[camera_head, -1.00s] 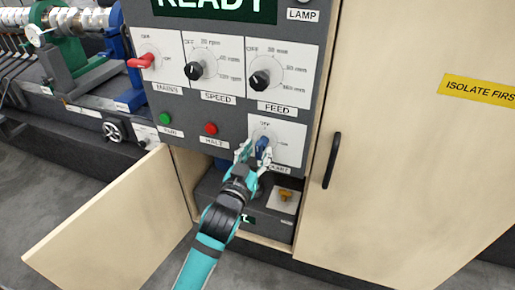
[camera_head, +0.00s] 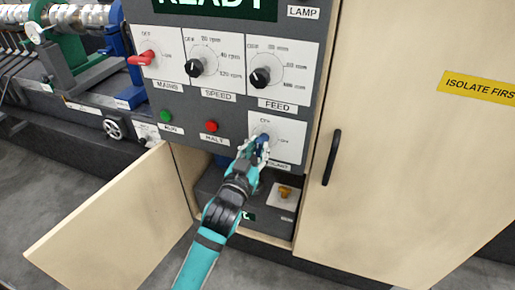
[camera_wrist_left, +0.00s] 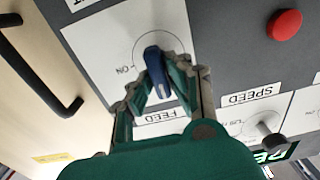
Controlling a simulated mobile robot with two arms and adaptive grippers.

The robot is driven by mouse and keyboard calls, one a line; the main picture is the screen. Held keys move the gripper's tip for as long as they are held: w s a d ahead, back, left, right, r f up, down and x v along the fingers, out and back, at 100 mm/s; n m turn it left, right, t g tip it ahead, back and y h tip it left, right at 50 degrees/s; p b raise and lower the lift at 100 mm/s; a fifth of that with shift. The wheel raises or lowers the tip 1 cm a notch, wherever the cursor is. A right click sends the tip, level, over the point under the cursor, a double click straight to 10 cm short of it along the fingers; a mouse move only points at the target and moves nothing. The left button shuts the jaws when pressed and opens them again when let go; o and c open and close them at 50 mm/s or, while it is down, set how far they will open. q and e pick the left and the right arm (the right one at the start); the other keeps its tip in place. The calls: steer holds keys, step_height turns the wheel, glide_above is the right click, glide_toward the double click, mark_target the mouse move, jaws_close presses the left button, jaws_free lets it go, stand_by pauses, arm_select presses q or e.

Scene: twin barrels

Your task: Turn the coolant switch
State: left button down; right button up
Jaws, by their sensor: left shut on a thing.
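The coolant switch is a blue knob (camera_head: 262,142) on a white plate (camera_head: 290,137) at the lower right of the grey control panel. Its OFF and ON marks show on the plate. My left gripper (camera_head: 259,148) reaches up to it from below and is shut on it, hiding part of the knob and its label. In the left wrist view the blue knob (camera_wrist_left: 154,62) stands between the fingertips of my left gripper (camera_wrist_left: 158,72), its top tilted slightly. My right gripper is in no view.
Red HALT (camera_head: 211,126) and green RUN (camera_head: 165,116) buttons sit left of the switch. The FEED knob (camera_head: 260,77) is above. An open wooden door (camera_head: 110,225) stands at lower left, and a cabinet door with a black handle (camera_head: 332,158) is to the right.

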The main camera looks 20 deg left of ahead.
arm_select(q)
steer(key=shift+r, duration=0.1)
steer(key=m+p, duration=0.2)
steer(key=m, duration=0.1)
steer(key=shift+d+r+m, duration=0.1)
steer(key=shift+m, duration=0.2)
steer(key=m+p, duration=0.1)
steer(key=m, duration=0.3)
steer(key=shift+d+m+p, duration=0.1)
steer(key=shift+m+p, duration=0.2)
steer(key=shift+p, duration=0.05)
steer(key=m+p, duration=0.1)
steer(key=m, duration=0.7)
steer(key=m+p, duration=0.1)
steer(key=shift+d+f+m, duration=0.1)
steer(key=shift+f+m, duration=0.2)
steer(key=c, duration=1.3)
jaws_free()
steer(key=shift+w+f, duration=0.1)
steer(key=shift+f, duration=0.05)
